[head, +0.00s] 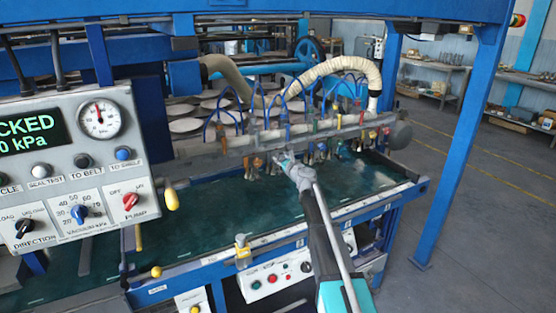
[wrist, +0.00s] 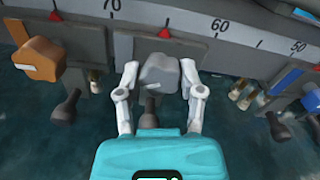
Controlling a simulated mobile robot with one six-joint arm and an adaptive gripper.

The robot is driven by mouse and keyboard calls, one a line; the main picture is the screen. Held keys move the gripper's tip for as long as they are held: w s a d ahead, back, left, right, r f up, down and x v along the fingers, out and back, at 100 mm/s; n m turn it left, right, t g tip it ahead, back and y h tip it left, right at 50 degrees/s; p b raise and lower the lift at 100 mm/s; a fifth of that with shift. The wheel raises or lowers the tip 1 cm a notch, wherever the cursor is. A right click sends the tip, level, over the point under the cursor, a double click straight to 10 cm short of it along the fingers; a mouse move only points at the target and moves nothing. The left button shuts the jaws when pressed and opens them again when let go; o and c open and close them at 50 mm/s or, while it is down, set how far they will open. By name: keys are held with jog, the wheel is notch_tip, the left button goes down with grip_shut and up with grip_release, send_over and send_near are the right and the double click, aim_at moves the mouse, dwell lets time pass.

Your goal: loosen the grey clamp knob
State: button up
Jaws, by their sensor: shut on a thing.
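The grey clamp knob (wrist: 160,74) is a lobed grey knob at the middle of the wrist view, in front of the scaled bar and below a red pointer. My gripper (wrist: 160,80) has one white finger on each side of it and is shut on it. In the head view my gripper (head: 286,162) reaches the row of clamps and suction cups on the bar; the knob itself is hard to make out there.
An orange knob (wrist: 38,60) is to the left and a blue one (wrist: 311,97) to the right in the wrist view. The scaled bar (wrist: 185,22) shows 70, 60 and 50. Dark suction cups hang below. The control panel (head: 75,150) is at the left of the head view, and a blue post (head: 462,150) at the right.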

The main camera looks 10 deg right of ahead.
jog(key=n, duration=0.4)
jog(key=shift+s+a+n, duration=0.1)
jog(key=shift+n, duration=0.2)
jog(key=n, duration=0.4)
jog(key=shift+n, duration=0.3)
jog(key=n, duration=0.4)
jog(key=shift+s+f+n, duration=0.1)
jog(key=shift+n, duration=2.4)
jog(key=o, duration=1.2)
jog(key=shift+c, duration=0.2)
jog(key=shift+s, duration=0.1)
